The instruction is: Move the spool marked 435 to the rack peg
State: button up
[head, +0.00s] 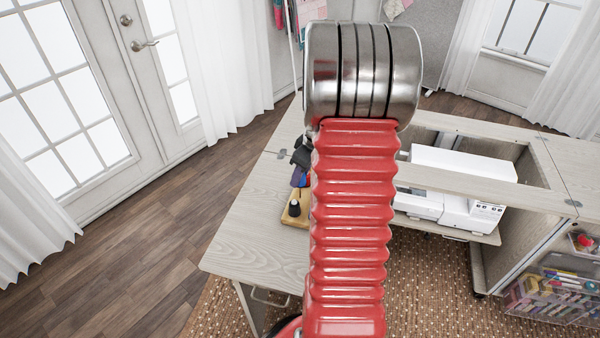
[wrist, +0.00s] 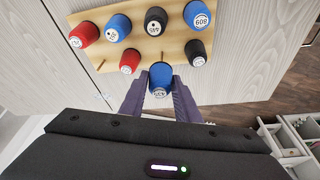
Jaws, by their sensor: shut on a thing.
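In the wrist view my gripper (wrist: 158,84) is shut on a blue spool (wrist: 161,76), one purple finger on each side. Its white end label faces the camera and appears to read 435, small and upside down. The spool is at the near edge of the wooden rack (wrist: 89,50); I cannot tell whether it touches the rack. A bare peg (wrist: 101,66) stands at the rack's left part. In the head view my arm hides the gripper and most of the rack; a wooden corner (head: 290,221) shows.
Other red, blue and black spools stand on the rack, including a red one (wrist: 130,61) left of the held spool and a black one (wrist: 195,52) right of it. The pale tabletop (head: 245,225) is clear left of the rack. A white sewing machine (head: 455,190) sits to the right.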

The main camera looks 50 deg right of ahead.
aim_at(300, 185)
jog(key=shift+f, duration=2.3)
dwell(1.0)
jog(key=o, duration=1.1)
jog(key=v, duration=1.3)
jog(key=shift+r, duration=0.35)
